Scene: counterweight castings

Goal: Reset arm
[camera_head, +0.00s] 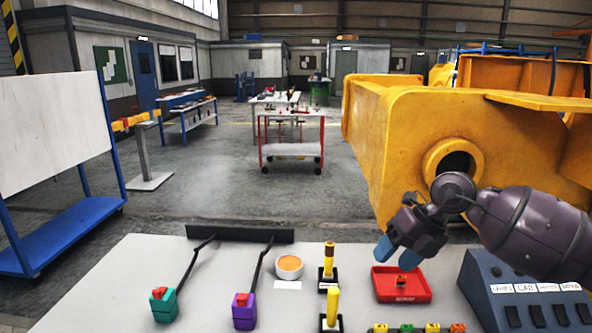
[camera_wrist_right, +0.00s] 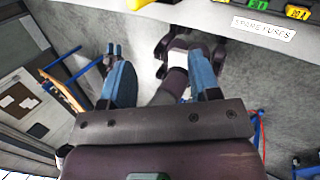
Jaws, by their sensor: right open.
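My right gripper (camera_head: 397,254) comes in from the right in the head view, with its blue fingers pointing down over the table, near the back of the red tray (camera_head: 382,291). In the right wrist view the two blue fingers (camera_wrist_right: 158,66) stand apart with nothing held between them. A small orange-red piece (camera_head: 400,282) lies in the tray, below the fingers. My left gripper does not show in the head view.
The grey table (camera_head: 120,290) holds a green-handled lever (camera_head: 164,307), a purple-handled lever (camera_head: 243,312), a round orange-filled dish (camera_head: 289,266), and two yellow-handled pieces (camera_head: 329,262). A blue switch box (camera_head: 530,300) stands right. Coloured fuses (camera_head: 406,328) line the front; a spare-fuses label (camera_wrist_right: 264,28) shows.

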